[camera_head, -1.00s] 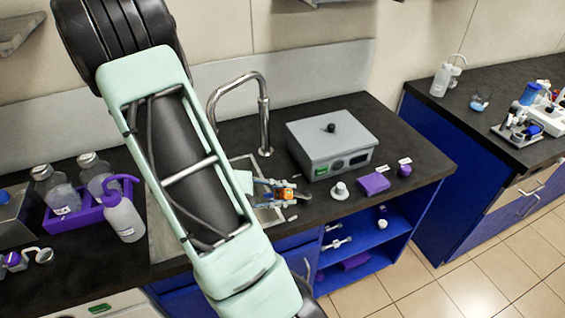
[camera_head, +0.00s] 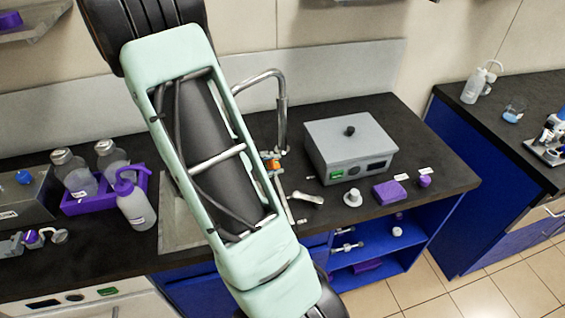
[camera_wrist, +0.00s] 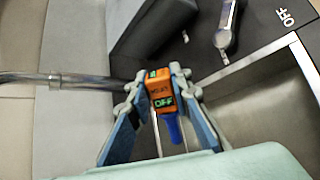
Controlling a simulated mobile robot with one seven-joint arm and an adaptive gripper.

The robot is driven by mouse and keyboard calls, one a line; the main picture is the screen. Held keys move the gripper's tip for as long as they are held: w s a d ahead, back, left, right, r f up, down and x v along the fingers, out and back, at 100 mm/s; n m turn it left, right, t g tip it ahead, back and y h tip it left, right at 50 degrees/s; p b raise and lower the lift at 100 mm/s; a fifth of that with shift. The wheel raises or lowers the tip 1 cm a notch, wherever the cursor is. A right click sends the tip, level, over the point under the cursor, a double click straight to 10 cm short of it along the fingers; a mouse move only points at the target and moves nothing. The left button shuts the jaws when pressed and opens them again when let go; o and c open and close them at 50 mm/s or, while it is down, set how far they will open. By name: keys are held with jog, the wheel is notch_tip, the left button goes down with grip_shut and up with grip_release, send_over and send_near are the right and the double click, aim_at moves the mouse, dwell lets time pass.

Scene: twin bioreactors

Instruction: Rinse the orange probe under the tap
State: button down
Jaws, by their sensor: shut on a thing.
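The orange probe (camera_wrist: 160,88) has small green displays, one reading OFF, and a blue lower part. My gripper (camera_wrist: 158,92) is shut on it, with a blue-grey finger on each side. In the head view the probe (camera_head: 271,164) shows as a small orange patch beside my arm, close to the tap (camera_head: 282,105). The tap's metal spout (camera_wrist: 60,79) comes in from the left in the wrist view and ends near the left finger; contact cannot be told. No water is visible. The sink (camera_head: 180,229) is mostly hidden behind my arm.
A metal lever (camera_wrist: 227,30) is near an OFF label. A grey box (camera_head: 350,145) stands right of the tap, with a white knob-like piece (camera_head: 352,197) and purple block (camera_head: 389,192) in front. A wash bottle (camera_head: 135,205) and purple rack (camera_head: 85,206) stand left.

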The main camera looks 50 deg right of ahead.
jog(key=shift+w+a+p, duration=0.15)
jog(key=shift+w+a, duration=0.35)
jog(key=shift+w, duration=0.7)
jog(key=shift+w+a+p, duration=0.15)
jog(key=shift+w+a, duration=0.4)
jog(key=shift+w, duration=0.7)
jog(key=shift+w+a+p, duration=0.15)
jog(key=shift+w+a, duration=0.35)
jog(key=shift+w, duration=0.7)
jog(key=shift+s, duration=0.1)
jog(key=s, duration=0.2)
jog(key=s+r+b, duration=0.1)
jog(key=s, duration=0.2)
jog(key=s+r, duration=0.1)
jog(key=s, duration=0.2)
jog(key=shift+a, duration=0.35)
jog(key=shift+w+a, duration=0.1)
dwell(0.7)
